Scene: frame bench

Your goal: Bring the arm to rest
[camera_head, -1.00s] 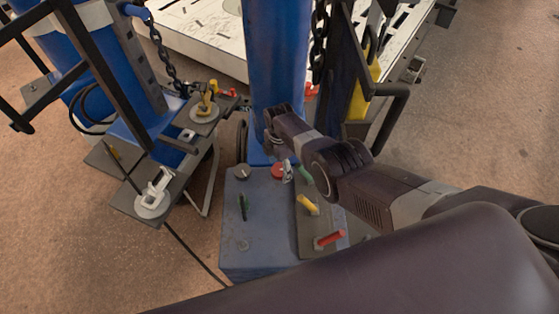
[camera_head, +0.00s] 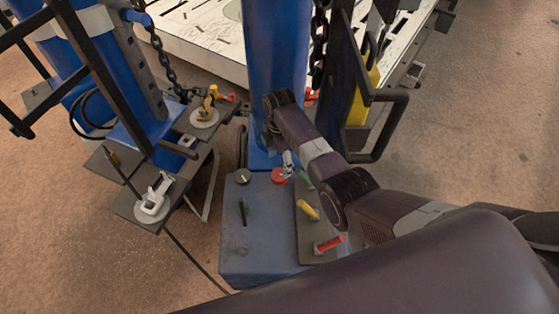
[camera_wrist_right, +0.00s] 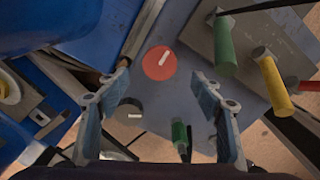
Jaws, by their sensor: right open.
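My right arm (camera_head: 375,205) reaches in from the right over the blue control box (camera_head: 262,255). My right gripper (camera_head: 288,164) points down near the red knob (camera_head: 279,176), partly hidden behind the wrist. In the right wrist view its two fingers (camera_wrist_right: 160,78) are wide apart with nothing held between them. The red knob (camera_wrist_right: 160,63) shows beyond the fingers, and a grey knob (camera_wrist_right: 129,111) lies near the left finger. My left gripper is not in view.
A green handle (camera_head: 304,179), yellow handle (camera_head: 308,210) and red handle (camera_head: 329,243) stand on a plate beside the box. A blue post (camera_head: 278,70) and chain rise behind. Clamps sit on the left bench plates (camera_head: 185,185). Floor is open at far right.

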